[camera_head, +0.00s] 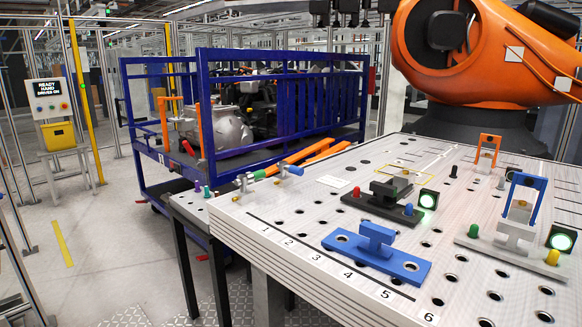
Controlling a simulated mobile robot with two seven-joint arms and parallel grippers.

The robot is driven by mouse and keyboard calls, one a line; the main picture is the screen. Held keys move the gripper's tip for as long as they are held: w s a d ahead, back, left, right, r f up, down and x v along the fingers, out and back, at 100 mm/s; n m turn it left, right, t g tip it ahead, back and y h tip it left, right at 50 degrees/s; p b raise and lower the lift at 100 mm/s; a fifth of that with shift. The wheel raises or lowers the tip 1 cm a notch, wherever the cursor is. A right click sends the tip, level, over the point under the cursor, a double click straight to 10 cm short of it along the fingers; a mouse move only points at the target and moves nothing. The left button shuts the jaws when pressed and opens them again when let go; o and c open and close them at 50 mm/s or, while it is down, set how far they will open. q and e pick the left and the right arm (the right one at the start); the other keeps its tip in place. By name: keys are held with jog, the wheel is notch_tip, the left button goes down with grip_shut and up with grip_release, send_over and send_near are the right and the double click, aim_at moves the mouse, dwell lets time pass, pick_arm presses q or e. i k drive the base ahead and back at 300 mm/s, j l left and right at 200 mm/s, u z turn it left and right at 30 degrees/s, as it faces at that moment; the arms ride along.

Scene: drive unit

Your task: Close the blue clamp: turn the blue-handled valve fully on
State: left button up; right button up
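A small metal valve with a blue handle (293,169) sits at the back left corner of the perforated table. A similar valve with a green handle (259,175) is just left of it. The handles are too small for me to tell their exact turn. The blue clamp (527,191) stands at the right side of the table, its blue frame raised and tilted above a grey base plate (498,252). Neither of my grippers is in view.
A blue bracket (377,252) lies on the white perforated table (300,240) near numbered marks. Dark fixture (384,200), orange clamp (487,150) and lit green lamps (428,199) stand beyond. A blue cart (210,160) and orange robot (480,60) are behind. Floor at left is clear.

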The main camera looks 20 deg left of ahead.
aim_at(283, 166)
jog(key=i+j+z, duration=0.2)
jog(key=j+z, duration=0.15)
jog(key=j, duration=1)
jog(key=j+z, duration=0.3)
jog(key=j, duration=1.05)
